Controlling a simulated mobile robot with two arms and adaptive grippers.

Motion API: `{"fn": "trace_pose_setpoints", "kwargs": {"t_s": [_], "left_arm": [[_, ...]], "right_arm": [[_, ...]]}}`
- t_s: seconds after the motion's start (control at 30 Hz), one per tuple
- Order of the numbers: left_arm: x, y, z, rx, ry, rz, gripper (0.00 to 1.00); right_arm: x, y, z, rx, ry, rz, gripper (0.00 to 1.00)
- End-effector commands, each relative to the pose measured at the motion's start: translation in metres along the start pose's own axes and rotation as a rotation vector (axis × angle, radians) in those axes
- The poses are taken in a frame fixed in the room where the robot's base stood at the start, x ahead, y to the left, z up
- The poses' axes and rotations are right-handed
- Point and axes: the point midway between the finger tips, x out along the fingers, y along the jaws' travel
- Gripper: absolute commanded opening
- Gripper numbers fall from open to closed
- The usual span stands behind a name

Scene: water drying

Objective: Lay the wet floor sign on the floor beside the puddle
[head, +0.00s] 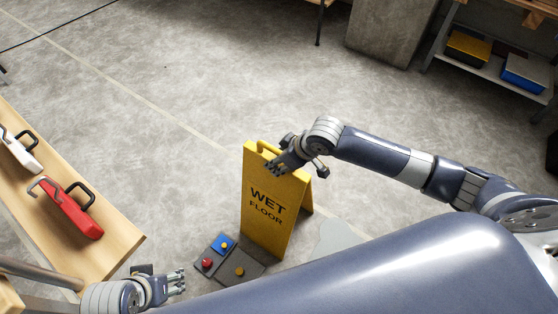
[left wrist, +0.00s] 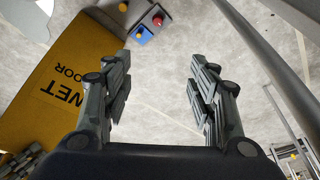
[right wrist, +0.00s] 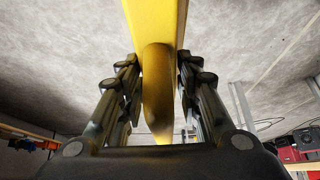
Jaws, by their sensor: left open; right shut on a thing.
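The yellow wet floor sign (head: 268,205) is upright, with black WET FLOOR lettering on its front; I cannot tell whether its base touches the floor. My right gripper (head: 283,161) is shut on its top edge, and the right wrist view shows the fingers on both sides of the yellow sign (right wrist: 155,85). A pale, smooth patch (head: 337,237), which looks like the puddle, lies right of the sign, partly hidden by my arm. My left gripper (head: 177,281) is open and empty, low at the left; the sign (left wrist: 50,85) is beside it in the left wrist view.
Dark plates with blue, red and yellow buttons (head: 228,260) lie at the sign's foot. A wooden bench (head: 115,235) at left holds a red tool (head: 72,208) and a white one (head: 20,152). A shelf (head: 490,68) stands back right. The middle floor is clear.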

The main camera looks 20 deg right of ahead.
Motion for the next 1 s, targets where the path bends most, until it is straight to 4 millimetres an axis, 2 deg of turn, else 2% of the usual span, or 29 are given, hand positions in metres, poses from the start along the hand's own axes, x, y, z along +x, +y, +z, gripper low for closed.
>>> {"fn": "trace_pose_setpoints", "kwargs": {"t_s": [0.13,0.17,0.2,0.23,0.57,0.7,1.0], "left_arm": [[0.000,0.000,0.000,0.000,0.000,0.000,0.53],[0.001,0.000,0.000,0.000,-0.001,0.000,0.53],[0.001,0.000,0.000,0.000,-0.001,0.000,0.53],[0.001,0.000,0.000,0.000,0.000,0.000,0.53],[0.001,0.000,0.000,0.000,-0.001,0.000,0.53],[-0.001,0.000,-0.002,0.000,0.006,0.000,0.53],[0.045,0.003,0.005,0.003,-0.026,0.005,0.53]], "right_arm": [[0.000,0.000,-0.002,-0.001,0.004,0.000,0.00],[0.000,0.000,0.000,0.000,0.000,0.000,0.39],[0.000,0.000,0.000,0.000,0.000,0.000,0.48],[0.000,0.000,0.000,0.000,0.000,0.000,0.52],[0.000,0.000,0.000,0.000,0.000,0.000,0.52],[-0.007,0.000,-0.001,-0.001,0.000,0.000,0.52],[-0.044,0.001,-0.001,-0.001,0.000,0.001,0.52]]}}
